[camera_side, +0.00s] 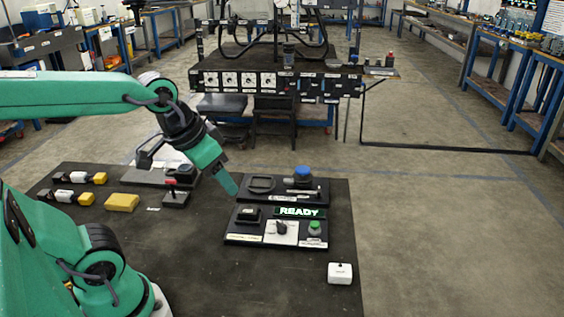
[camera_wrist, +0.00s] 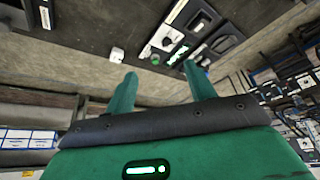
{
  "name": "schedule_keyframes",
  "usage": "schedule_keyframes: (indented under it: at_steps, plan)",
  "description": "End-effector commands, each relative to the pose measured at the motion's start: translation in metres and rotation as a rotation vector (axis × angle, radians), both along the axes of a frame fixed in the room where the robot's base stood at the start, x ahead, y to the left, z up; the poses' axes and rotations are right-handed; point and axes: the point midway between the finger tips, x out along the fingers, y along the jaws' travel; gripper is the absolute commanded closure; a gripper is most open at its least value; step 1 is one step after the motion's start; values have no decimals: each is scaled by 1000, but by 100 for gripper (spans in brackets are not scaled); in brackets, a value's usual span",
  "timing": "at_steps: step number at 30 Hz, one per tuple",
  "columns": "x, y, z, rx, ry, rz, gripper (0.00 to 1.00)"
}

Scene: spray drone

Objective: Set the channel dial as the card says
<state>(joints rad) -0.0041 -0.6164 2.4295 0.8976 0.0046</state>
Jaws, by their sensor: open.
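The channel dial (camera_side: 281,228) looks like a dark knob on a white plate, on the front black panel (camera_side: 258,240). Its setting is too small to read. A lit READY display (camera_side: 299,212) is behind it and a green button (camera_side: 314,228) to its right. No card is readable; a small pale label (camera_side: 153,209) lies on the mat. My gripper (camera_side: 232,188) is above the mat, left of and behind the dial, apart from it. In the wrist view my gripper (camera_wrist: 163,84) has its two green fingers spread, with nothing between them. The green button (camera_wrist: 166,42) shows beyond them.
A panel with a blue-topped knob (camera_side: 302,173) is behind the dial panel. A white box (camera_side: 340,273) sits at front right. A yellow block (camera_side: 122,202) and a black-handled switch (camera_side: 175,197) are at left. The mat's front middle is clear.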

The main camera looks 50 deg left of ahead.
Motion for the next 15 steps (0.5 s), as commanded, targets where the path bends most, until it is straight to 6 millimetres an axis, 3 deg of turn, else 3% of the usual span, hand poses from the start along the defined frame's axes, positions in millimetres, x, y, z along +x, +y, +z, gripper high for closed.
schedule_keyframes:
  at_steps: [6, 15]
  plan:
    - [-20, -1, 1, -2, -51, -1, 45]
    - [-24, -1, 1, -2, -60, 0, 45]
